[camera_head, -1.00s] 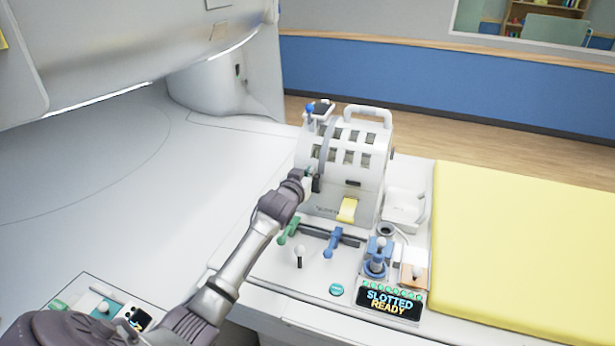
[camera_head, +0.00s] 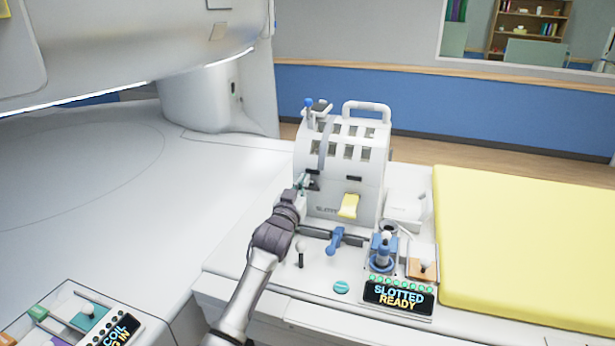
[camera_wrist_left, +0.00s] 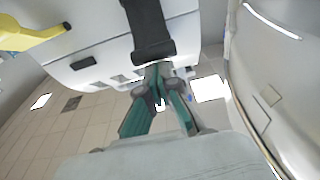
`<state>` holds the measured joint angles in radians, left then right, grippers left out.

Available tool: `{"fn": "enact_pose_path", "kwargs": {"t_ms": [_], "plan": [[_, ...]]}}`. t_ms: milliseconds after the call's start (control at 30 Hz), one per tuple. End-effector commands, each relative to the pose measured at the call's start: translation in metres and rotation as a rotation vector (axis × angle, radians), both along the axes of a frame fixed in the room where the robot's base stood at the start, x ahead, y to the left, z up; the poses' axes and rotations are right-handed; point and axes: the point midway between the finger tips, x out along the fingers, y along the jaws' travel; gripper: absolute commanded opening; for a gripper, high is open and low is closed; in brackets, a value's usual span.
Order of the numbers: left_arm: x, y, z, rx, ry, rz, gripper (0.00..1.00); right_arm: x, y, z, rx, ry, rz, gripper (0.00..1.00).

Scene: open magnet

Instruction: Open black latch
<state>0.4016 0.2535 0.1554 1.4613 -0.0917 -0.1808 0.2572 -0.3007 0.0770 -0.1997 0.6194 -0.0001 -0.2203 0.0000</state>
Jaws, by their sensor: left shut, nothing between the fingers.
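The black latch (camera_head: 314,184) is on the left of the front of a white, rounded coil unit (camera_head: 345,170). In the left wrist view it shows as a dark strap with a wider black end (camera_wrist_left: 153,50). My left gripper (camera_head: 303,183) is at the latch's left side. Its green fingers (camera_wrist_left: 157,75) are closed together and empty, with their tips right by the lower end of the latch. I cannot tell whether they touch it. The right gripper is not in view.
A yellow tab (camera_head: 349,206) is on the unit's front. Below are a blue lever (camera_head: 336,240), a blue joystick (camera_head: 382,252) and a "SLOTTED READY" display (camera_head: 398,297). A yellow pad (camera_head: 525,240) lies right. The white surface at left (camera_head: 80,190) is clear.

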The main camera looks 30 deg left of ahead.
Motion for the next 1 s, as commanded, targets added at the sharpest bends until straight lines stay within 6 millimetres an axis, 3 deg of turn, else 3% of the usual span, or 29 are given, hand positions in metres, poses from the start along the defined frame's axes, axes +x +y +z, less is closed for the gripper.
{"fn": "enact_pose_path", "kwargs": {"t_ms": [33,533,833,1000], "plan": [[-0.002,-0.001,-0.012,-0.005,0.015,0.001,0.0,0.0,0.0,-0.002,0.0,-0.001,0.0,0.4],[-0.017,-0.004,-0.049,-0.006,0.014,0.001,0.0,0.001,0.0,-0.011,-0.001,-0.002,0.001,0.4],[-0.019,-0.005,-0.047,-0.004,0.011,0.0,0.0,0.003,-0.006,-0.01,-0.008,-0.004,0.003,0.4],[-0.041,-0.011,-0.051,-0.004,0.012,-0.001,0.0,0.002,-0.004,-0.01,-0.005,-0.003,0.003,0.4]]}}
